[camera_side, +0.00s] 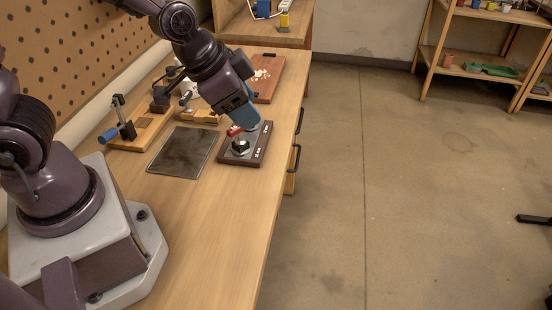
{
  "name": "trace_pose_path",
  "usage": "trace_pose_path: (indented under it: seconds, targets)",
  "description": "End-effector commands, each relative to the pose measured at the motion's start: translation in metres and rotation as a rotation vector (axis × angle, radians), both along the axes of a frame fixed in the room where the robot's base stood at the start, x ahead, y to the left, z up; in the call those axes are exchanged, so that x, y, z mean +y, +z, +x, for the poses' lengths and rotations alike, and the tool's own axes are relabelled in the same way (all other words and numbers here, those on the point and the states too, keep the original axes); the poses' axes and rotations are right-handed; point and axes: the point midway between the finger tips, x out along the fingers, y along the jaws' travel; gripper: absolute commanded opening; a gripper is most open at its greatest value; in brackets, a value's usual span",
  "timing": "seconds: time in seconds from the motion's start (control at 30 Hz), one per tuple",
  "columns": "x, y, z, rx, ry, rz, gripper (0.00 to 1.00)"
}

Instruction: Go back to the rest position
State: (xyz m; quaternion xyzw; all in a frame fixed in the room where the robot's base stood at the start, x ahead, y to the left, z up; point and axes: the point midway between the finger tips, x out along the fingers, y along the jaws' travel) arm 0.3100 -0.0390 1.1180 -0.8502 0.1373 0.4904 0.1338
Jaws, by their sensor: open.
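My gripper (250,125) is at the end of my purple-grey arm, low over a dark base plate (228,159) on the wooden workbench. The plate has a dark knob-like fitting (240,147) with a metallic base, and pale markings along its right side. A red piece (234,131) shows just left of my gripper, by the fitting. My gripper's blue part hides the far part of the plate. The fingertips are small here, and I cannot tell whether they touch anything.
A dark flat mat (184,152) lies left of the plate. A wooden fixture with a blue-handled clamp (108,135) stands by the pegboard (70,50). A reddish-brown board (268,88) with pale bits lies behind my gripper. The bench front (225,230) is clear.

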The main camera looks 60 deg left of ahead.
Motion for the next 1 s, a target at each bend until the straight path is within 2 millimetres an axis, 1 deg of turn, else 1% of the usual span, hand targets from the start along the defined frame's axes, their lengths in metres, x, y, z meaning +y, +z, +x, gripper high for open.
trace_pose_path:
  seconds: [0.03,0.1,0.2,0.3,0.4,0.5,0.6,1.0]
  targets:
    - [0.003,0.021,-0.007,-0.01,0.031,-0.034,0.49]
    - [0.007,0.045,-0.022,-0.001,0.076,-0.068,0.49]
    - [0.015,0.073,-0.046,0.01,0.15,-0.095,0.49]
    - [0.024,0.094,-0.071,0.018,0.228,-0.101,0.49]
    - [0.032,0.108,-0.092,0.024,0.298,-0.097,0.49]
    - [0.037,0.115,-0.106,0.027,0.347,-0.091,0.49]
    - [0.039,0.118,-0.113,0.031,0.372,-0.089,0.49]
    - [0.039,0.118,-0.114,0.033,0.376,-0.089,0.49]
